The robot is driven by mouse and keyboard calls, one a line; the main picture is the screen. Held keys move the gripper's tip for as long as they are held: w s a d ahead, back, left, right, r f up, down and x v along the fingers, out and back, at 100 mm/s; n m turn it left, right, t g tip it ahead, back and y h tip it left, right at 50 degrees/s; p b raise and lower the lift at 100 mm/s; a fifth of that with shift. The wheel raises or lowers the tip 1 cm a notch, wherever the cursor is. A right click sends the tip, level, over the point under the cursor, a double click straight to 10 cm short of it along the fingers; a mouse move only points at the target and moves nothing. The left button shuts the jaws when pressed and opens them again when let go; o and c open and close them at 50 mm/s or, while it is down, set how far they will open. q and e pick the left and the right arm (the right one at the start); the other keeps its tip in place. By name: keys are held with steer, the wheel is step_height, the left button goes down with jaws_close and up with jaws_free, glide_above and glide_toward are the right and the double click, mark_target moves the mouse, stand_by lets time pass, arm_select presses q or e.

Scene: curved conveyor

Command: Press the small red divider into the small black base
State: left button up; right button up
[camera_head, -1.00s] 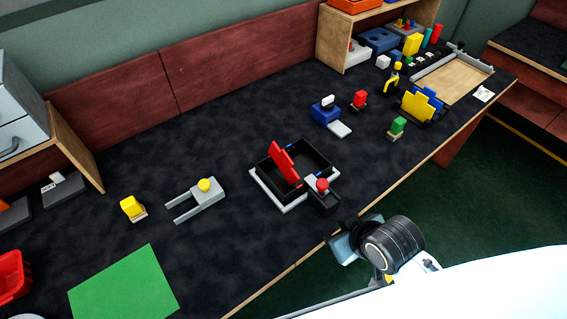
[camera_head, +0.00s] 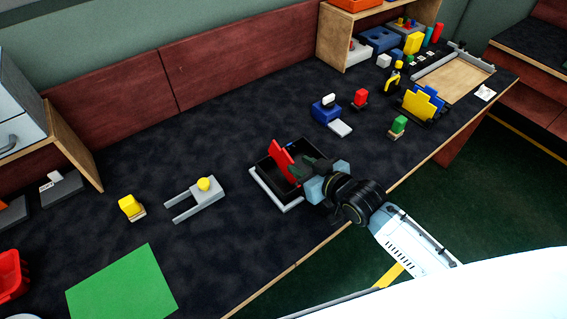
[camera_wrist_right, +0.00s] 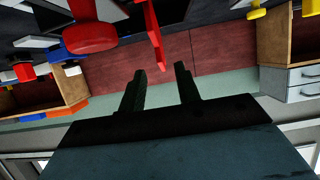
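The small red divider (camera_head: 279,162) stands tilted in the small black base (camera_head: 262,168), a square black tray with a light grey rim. It also shows in the wrist view (camera_wrist_right: 155,36), just beyond the fingertips. My right gripper (camera_head: 303,168) is over the right side of the base, close to the divider, and hides that side. In the wrist view its two dark fingers (camera_wrist_right: 160,68) are apart with nothing between them. A red round knob (camera_wrist_right: 91,38) is near them in the wrist view; my gripper hides it in the head view. My left gripper is out of view.
A grey fork-shaped piece with a yellow knob (camera_head: 203,184) lies left of the base. A blue block with a grey plate (camera_head: 325,112) is behind it, and a green block (camera_head: 399,124) to the right. The green sheet (camera_head: 122,287) lies front left. Table between is clear.

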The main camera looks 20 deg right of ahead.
mark_target(285, 157)
steer(key=b+x, duration=0.1)
steer(key=x, duration=0.7)
steer(key=shift+w+a+f+b, duration=0.1)
steer(key=shift+w+f+b, duration=0.1)
steer(key=shift+b, duration=0.15)
steer(key=shift+r, duration=0.1)
steer(key=shift+c, duration=0.6)
jaws_close()
